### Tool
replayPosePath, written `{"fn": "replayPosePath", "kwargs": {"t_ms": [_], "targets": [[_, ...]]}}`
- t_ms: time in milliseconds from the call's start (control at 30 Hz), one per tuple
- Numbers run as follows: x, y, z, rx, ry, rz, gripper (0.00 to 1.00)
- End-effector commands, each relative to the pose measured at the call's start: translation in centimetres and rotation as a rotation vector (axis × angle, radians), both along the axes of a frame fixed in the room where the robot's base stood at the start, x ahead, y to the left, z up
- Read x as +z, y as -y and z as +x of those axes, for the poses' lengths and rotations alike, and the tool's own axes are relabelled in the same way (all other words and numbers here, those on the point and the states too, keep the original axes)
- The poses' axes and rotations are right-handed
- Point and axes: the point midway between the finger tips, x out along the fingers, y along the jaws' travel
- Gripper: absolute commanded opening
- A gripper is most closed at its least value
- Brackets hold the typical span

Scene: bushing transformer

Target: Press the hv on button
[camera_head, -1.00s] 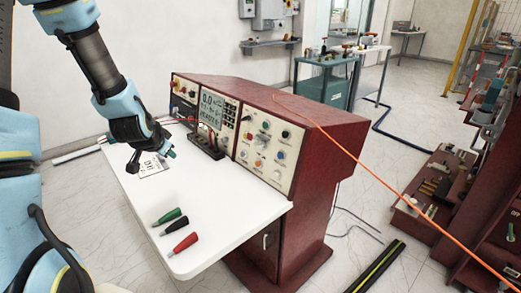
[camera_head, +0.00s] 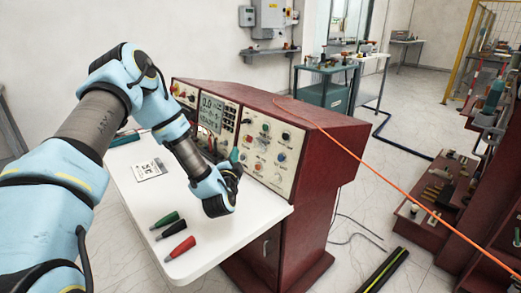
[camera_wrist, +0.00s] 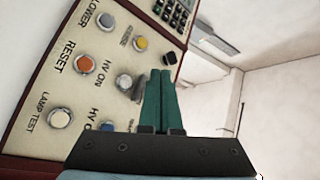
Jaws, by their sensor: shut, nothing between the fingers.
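The control panel (camera_head: 268,150) is a cream face on a dark red console, with labelled round buttons. In the wrist view, the HV ON label stands beside a pale round button (camera_wrist: 124,82), just left of my fingers. My gripper (camera_wrist: 160,74) has its green fingers closed together, empty, pointing toward the panel. It also shows in the head view, with its teal tips (camera_head: 235,155) in front of the panel's left part. I cannot tell whether the tips touch the panel. The HV ON button is not readable in the head view.
Around the button are an orange RESET button (camera_wrist: 84,63), a white LAMP TEST button (camera_wrist: 60,118), a yellow button (camera_wrist: 140,44) and a partly hidden blue button (camera_wrist: 107,127). Red, black and green plugs (camera_head: 178,249) lie on the white tabletop (camera_head: 215,240). An orange cable (camera_head: 375,176) crosses in front.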

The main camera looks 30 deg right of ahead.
Motion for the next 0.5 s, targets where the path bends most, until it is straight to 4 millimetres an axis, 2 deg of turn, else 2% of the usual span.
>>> {"fn": "replayPosePath", "kwargs": {"t_ms": [233, 500], "targets": [[-0.4, 1.0, 0.2, -0.001, -0.002, -0.001, 0.0], [-1.4, 4.4, 0.9, 0.0, -0.002, -0.002, 0.0]]}}
